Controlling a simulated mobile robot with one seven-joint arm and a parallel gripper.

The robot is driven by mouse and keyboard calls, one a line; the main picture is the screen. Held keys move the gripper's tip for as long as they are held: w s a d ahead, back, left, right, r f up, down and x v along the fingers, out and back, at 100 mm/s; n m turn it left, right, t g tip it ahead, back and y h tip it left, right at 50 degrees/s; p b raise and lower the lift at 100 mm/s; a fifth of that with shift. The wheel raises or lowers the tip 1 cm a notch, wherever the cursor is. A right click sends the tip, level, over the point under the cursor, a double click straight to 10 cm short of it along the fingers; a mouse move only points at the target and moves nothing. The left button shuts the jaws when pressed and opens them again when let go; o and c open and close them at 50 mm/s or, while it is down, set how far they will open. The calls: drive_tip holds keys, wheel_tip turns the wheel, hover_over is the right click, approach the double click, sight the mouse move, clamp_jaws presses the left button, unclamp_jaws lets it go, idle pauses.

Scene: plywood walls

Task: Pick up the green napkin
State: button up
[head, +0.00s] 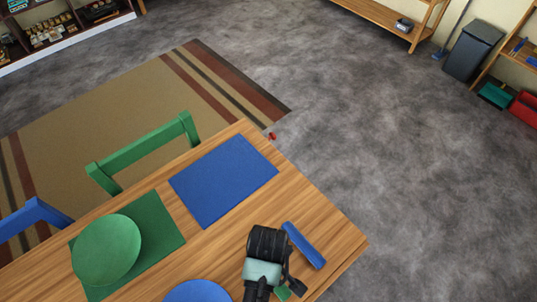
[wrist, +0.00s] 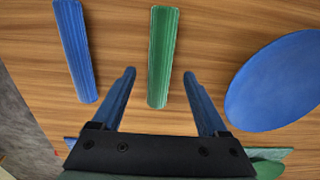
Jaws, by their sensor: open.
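The green napkin (wrist: 163,50) is a long, narrow green strip lying on the wooden table in the wrist view. Its near end lies between the fingertips in the picture, with wood showing on both sides. My gripper (wrist: 160,74) is open, with nothing held between its two fingers. I cannot tell its exact height above the napkin. In the head view, my arm hides most of that spot, and only a small green patch (head: 283,294), probably the napkin, shows beside it.
A blue strip (wrist: 76,50) lies left of the napkin; it also shows in the head view (head: 303,245). A blue plate (wrist: 280,85) is to the right. A green plate (head: 106,249), blue mat (head: 223,180) and green chair (head: 145,150) are farther off.

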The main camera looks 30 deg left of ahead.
wheel_tip(320, 180, down, 3)
drive_tip(key=shift+d+f, duration=0.1)
drive_tip(key=shift+c, duration=0.4)
clamp_jaws()
